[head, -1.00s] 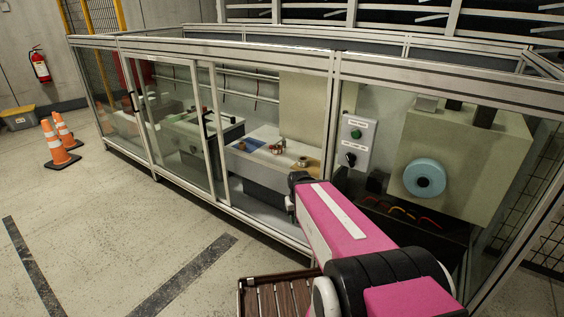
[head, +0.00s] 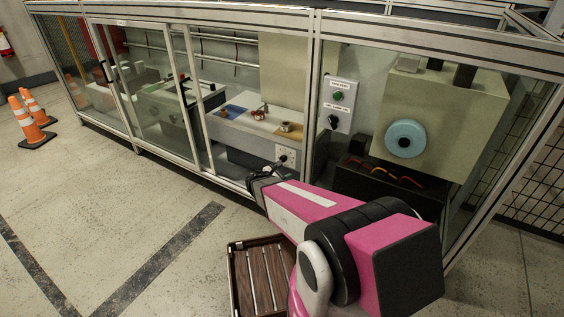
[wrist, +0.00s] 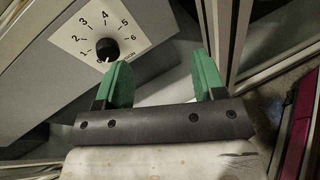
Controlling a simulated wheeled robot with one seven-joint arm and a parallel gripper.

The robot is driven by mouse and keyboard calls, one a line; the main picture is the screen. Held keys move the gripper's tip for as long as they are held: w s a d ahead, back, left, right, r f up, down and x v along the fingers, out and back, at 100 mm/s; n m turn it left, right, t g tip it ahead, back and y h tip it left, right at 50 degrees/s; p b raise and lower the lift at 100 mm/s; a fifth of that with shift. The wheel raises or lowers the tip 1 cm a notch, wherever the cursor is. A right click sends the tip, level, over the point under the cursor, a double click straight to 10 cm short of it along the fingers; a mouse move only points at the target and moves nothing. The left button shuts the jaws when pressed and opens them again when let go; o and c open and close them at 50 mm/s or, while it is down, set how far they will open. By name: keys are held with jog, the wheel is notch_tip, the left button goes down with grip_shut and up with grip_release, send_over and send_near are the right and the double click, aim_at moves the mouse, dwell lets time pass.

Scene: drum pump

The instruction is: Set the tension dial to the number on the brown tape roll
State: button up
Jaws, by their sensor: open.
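The tension dial (wrist: 107,50) is a black knob on a white plate with numbers around it, at the upper left of the wrist view. A small white mark shows at its lower edge, near the 1 side. The plate (head: 285,155) also shows in the head view on the front of the bench. A brown tape roll (head: 287,127) lies on the bench top; its number is too small to read. My gripper (wrist: 165,80) has green fingers, open and empty. Its left finger is near the dial's lower right, and I cannot tell whether they touch.
A reddish roll (head: 259,113) and a blue patch (head: 232,111) are on the bench. A grey box with a green button and black knob (head: 338,105) hangs to the right. Framed glass panels (head: 150,90) enclose the area. A slatted tray (head: 262,275) is below my arm.

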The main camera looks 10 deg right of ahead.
aim_at(282, 160)
jog(key=w+a+f+n+t, duration=0.3)
jog(key=w+a+n+t, duration=0.15)
jog(key=n, duration=0.35)
jog(key=shift+t+y, duration=0.35)
jog(key=shift+y, duration=0.15)
jog(key=x, duration=1)
jog(key=shift+r, duration=0.25)
jog(key=shift+m, duration=0.3)
jog(key=c, duration=0.9)
